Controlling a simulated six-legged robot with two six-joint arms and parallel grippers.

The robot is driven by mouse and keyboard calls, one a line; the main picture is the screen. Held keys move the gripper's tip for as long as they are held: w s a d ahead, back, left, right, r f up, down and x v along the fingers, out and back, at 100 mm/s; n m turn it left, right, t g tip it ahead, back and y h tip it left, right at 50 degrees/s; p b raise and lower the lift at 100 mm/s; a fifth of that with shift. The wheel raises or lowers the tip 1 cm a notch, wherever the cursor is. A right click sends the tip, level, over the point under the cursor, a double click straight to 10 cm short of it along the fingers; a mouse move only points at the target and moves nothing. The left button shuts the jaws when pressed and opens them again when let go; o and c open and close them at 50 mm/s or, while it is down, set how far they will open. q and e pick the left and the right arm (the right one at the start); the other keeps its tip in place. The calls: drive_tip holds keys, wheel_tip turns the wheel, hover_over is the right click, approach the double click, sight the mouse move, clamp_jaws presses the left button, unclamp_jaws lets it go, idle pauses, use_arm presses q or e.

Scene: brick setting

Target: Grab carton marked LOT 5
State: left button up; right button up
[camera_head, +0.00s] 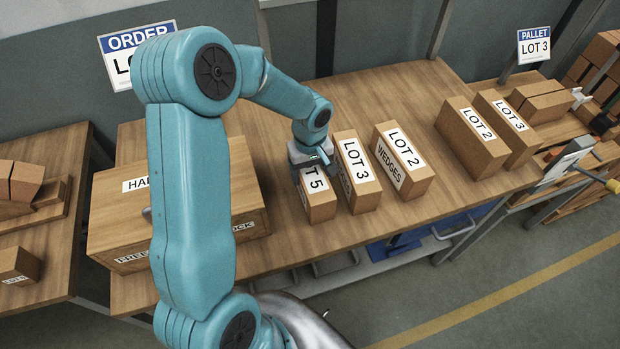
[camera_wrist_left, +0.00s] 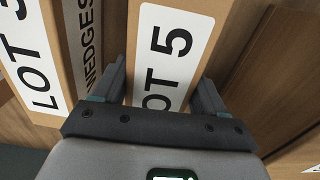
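The carton marked LOT 5 (camera_head: 320,205) is a small brown box with a white label on the table, left of the LOT 3 carton. Its label reads "LOT 5" in the left wrist view (camera_wrist_left: 172,45); in the head view my gripper covers part of it. My left gripper (camera_head: 314,160) is at the carton's far upper end. In the left wrist view its fingers (camera_wrist_left: 160,95) stand on either side of the carton, close to its sides. I cannot tell whether they press on it. My right gripper is in neither view.
The LOT 3 carton (camera_head: 359,180) stands close on the right, then a LOT 2 WEDGES carton (camera_head: 415,180). Another LOT 2 (camera_head: 480,145) and LOT 3 carton (camera_head: 515,140) stand farther right. A large wooden box (camera_head: 110,225) is on the left. Bare table (camera_head: 300,95) lies behind.

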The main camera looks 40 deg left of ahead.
use_arm(q)
drive_tip(key=c, duration=1)
drive_tip(key=shift+a, duration=0.1)
drive_tip(key=shift+c, duration=0.6)
drive_tip(key=shift+w+r, duration=0.1)
drive_tip(key=shift+r, duration=0.05)
